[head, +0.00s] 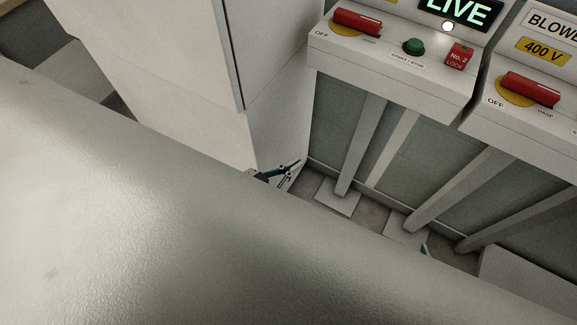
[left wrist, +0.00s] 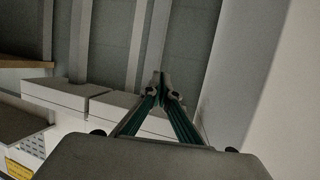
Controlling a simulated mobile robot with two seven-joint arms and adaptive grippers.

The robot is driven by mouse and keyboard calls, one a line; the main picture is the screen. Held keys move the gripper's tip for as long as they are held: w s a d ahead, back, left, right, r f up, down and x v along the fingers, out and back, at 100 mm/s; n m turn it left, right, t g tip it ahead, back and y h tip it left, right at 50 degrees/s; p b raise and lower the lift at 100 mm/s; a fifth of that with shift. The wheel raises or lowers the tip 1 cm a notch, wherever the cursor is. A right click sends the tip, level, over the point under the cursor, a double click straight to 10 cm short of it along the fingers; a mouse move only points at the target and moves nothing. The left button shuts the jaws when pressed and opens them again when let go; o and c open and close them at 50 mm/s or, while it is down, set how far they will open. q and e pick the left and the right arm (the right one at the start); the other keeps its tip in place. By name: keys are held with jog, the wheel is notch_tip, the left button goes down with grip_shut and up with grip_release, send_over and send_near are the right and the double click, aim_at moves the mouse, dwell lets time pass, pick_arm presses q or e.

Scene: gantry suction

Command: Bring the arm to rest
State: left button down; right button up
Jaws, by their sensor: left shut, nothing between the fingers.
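My left gripper (head: 290,171) shows small in the middle of the head view, just past the edge of a large pale arm link of mine. It is beside the lower end of a white cabinet (head: 170,60). In the left wrist view the left gripper's (left wrist: 161,88) green fingers come together at their tips, shut with nothing between them. A small teal piece (head: 424,249) further right looks like part of my right gripper. The rest of it is hidden behind my arm link, so its jaws cannot be judged.
Two white consoles stand at the upper right, with red handles (head: 357,21) (head: 531,90), a green button (head: 414,46), a red No. 2 lock tag (head: 459,57) and a lit LIVE sign (head: 458,11). Slanted grey legs (head: 362,145) reach the floor. White blocks (left wrist: 75,95) show in the left wrist view.

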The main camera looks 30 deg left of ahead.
pick_arm(q)
jog(key=shift+s+a+f, duration=0.3)
jog(key=shift+s+f, duration=0.05)
jog(key=shift+f, duration=0.3)
